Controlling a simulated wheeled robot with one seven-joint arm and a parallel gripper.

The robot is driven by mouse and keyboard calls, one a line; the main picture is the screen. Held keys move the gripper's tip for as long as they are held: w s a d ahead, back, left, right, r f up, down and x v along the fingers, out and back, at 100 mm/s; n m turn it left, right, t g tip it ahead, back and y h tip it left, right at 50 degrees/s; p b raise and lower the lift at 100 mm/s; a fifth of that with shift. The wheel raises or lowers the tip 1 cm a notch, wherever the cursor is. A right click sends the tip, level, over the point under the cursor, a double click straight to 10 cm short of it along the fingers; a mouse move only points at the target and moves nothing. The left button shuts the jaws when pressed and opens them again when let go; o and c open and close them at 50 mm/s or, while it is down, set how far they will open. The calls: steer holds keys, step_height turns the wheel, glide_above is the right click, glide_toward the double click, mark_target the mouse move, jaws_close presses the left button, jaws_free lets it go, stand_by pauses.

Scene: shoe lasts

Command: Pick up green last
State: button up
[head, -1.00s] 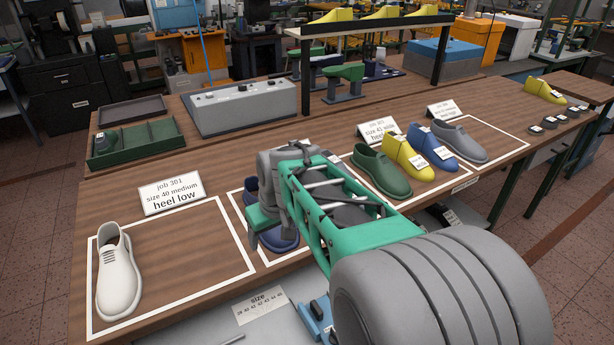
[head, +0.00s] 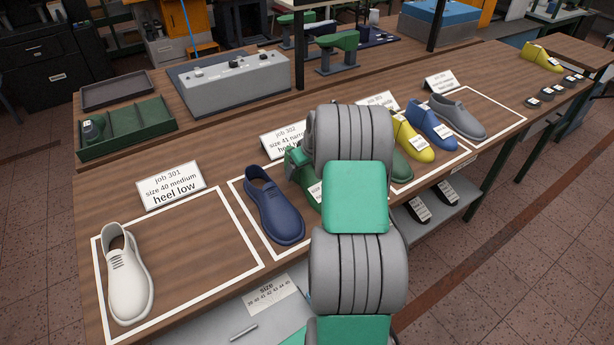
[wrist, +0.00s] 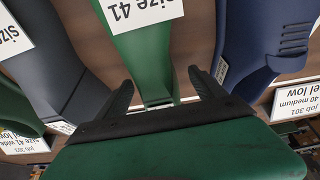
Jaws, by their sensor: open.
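The green last (wrist: 150,62) with a white "size 41" label lies in the middle of the wrist view. In the head view the green last (head: 297,165) stands right of the navy shoe, mostly hidden by my arm. My gripper (wrist: 160,80) is open, one finger on each side of the green last's narrow end. I cannot tell whether the fingers touch it. In the head view my gripper is hidden behind my arm.
A dark grey last (wrist: 68,70) stands close left of the green last in the wrist view, and the navy shoe (wrist: 262,50) close right. In the head view, a yellow last (head: 415,143), a blue last (head: 435,128) and a grey shoe (head: 460,118) stand further right.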

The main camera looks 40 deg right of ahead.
steer(key=shift+x, duration=1.05)
steer(key=shift+a, duration=0.1)
jaws_close()
steer(key=shift+r, duration=0.1)
